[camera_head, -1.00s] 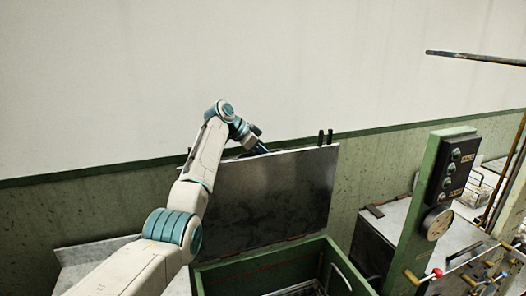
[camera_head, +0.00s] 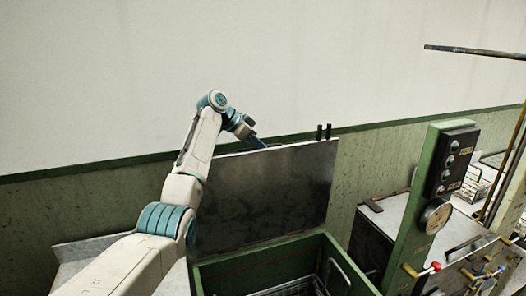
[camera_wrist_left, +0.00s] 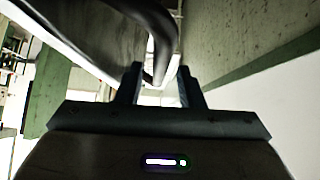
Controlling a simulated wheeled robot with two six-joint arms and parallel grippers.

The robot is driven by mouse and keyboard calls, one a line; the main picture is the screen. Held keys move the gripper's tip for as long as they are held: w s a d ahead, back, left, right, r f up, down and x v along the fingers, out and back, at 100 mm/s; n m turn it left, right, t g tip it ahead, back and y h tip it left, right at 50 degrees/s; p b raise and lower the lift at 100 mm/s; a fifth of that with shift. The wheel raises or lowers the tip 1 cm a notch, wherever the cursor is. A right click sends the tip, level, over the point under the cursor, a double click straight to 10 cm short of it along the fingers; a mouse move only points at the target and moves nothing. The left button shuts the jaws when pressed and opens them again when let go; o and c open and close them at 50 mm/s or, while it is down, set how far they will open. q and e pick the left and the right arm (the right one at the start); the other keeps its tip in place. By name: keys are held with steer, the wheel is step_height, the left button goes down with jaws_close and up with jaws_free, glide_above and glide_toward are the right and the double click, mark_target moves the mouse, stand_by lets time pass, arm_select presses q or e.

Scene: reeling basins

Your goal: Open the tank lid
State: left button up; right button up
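The tank lid (camera_head: 265,195) is a dark metal plate standing upright at the back of the green tank (camera_head: 275,262), which is open on top. My left arm reaches over the lid's top edge from the left. My left gripper (camera_head: 257,142) is at that edge, its fingertips hidden behind the lid. In the left wrist view, the two fingers of my left gripper (camera_wrist_left: 160,85) are apart. A dark curved handle (camera_wrist_left: 163,35) runs down between them, with gaps visible on both sides. My right gripper is not in view.
A green post with a button panel (camera_head: 453,160) and a gauge (camera_head: 435,216) stands right of the tank. Pipes and valves (camera_head: 435,267) are at lower right. A green-and-white wall (camera_head: 100,200) is close behind the lid. A wire basket (camera_head: 290,288) sits inside the tank.

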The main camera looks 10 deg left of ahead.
arm_select(q)
steer(key=b+v, duration=0.3)
steer(key=v, duration=0.5)
steer(key=shift+s+a, duration=0.1)
steer(key=shift+a, duration=0.2)
steer(key=shift+r, duration=0.1)
